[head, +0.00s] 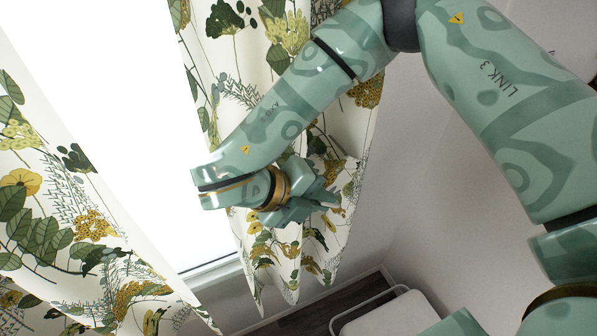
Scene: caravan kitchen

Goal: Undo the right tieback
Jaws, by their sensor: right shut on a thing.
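The right curtain (300,252) is white cloth with green leaves and yellow flowers, and hangs in folds at the right side of the bright window. My right gripper (328,198) is at the curtain's right part, about halfway down, its fingers close together against the cloth. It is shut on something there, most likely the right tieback. The fingers and wrist hide the tieback, so I cannot make out its shape or whether it is fastened. My left gripper is out of view.
The left curtain (75,215) hangs on the left, with the bright window (130,110) between the two. A pale wall (400,190) is on the right. A white-framed piece of furniture (395,315) stands below on the dark floor.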

